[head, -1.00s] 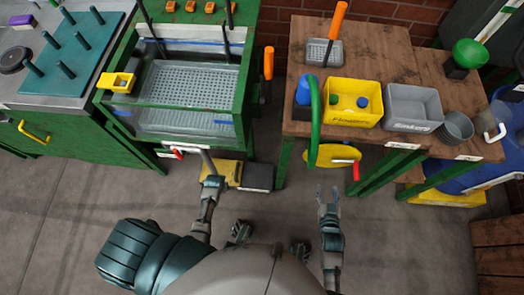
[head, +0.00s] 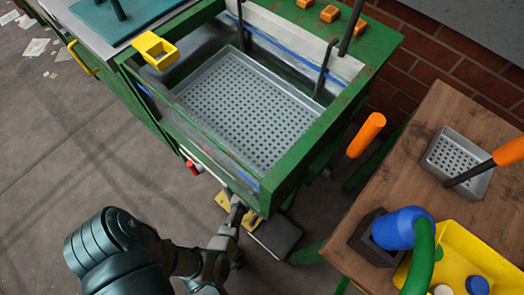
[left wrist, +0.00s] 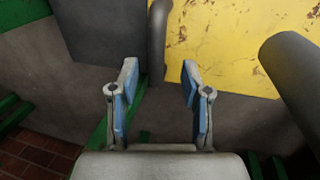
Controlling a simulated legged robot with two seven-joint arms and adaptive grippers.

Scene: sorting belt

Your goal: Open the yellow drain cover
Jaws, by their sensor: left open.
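A worn yellow panel (left wrist: 235,40), which looks like the drain cover, fills the upper right of the left wrist view. In the head view a small yellow piece (head: 222,200) shows low under the green-framed basin, partly hidden by my left arm. My left gripper (left wrist: 158,90) is open, with blue pads on its fingers and nothing between them. A grey bar (left wrist: 158,40) stands beyond the gap, beside the panel's left edge. In the head view my left gripper (head: 237,210) is at the basin's lower front edge. My right gripper is out of view.
The green-framed basin (head: 300,165) holds a perforated grey tray (head: 245,105). A dark box (head: 277,238) sits beside the yellow piece. A wooden table (head: 420,145) with a yellow bin (head: 480,250) stands at right. A thick grey cylinder (left wrist: 300,75) is close at right in the wrist view.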

